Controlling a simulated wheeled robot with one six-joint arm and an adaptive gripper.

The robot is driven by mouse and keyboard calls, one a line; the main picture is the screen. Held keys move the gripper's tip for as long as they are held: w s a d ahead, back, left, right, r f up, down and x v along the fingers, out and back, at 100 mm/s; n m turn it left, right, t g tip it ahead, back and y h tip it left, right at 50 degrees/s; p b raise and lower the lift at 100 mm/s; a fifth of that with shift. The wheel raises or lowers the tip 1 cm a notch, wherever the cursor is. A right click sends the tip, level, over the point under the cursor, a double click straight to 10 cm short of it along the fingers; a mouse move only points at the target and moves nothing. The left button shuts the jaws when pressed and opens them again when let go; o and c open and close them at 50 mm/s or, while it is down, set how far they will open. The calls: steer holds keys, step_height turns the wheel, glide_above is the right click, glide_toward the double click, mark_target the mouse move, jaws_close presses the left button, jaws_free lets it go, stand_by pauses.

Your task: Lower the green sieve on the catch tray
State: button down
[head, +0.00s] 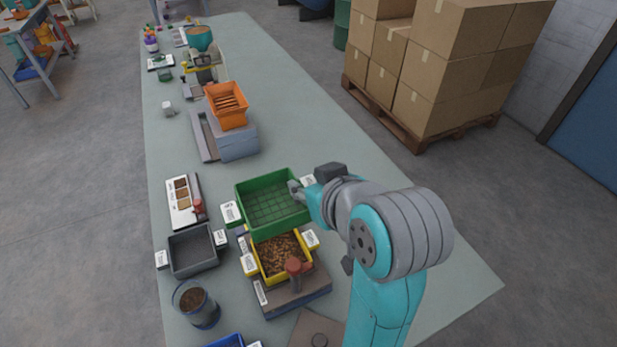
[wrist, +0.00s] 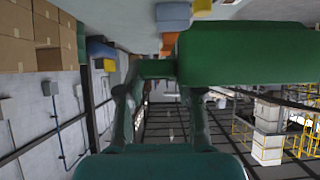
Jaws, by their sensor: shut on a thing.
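The green sieve (head: 272,207) is a rectangular box with a grid floor and white labels at its sides. My gripper (head: 299,191) is shut on its right side in the head view. The sieve's green wall (wrist: 245,55) fills the upper right of the wrist view. The sieve looks empty and roughly level, just behind a yellow-rimmed box (head: 259,268) of brown bits, overlapping its far edge in the picture. A dark grey open tray (head: 192,267) lies to the left and looks empty. I cannot tell for certain which is the catch tray, nor the sieve's height.
The yellow box is on a grey base (head: 300,302) with a red knob (head: 297,267). A cup of brown material (head: 196,305) stands at front left. A sample board (head: 183,202) lies left of the sieve. An orange bin (head: 227,105) stands farther back. The table's right side is clear.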

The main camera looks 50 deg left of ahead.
steer(key=shift+f, duration=5.9)
steer(key=shift+d+f, duration=0.15)
steer(key=shift+f, duration=0.55)
steer(key=shift+c, duration=1.3)
jaws_free()
step_height(320, 180, up, 8)
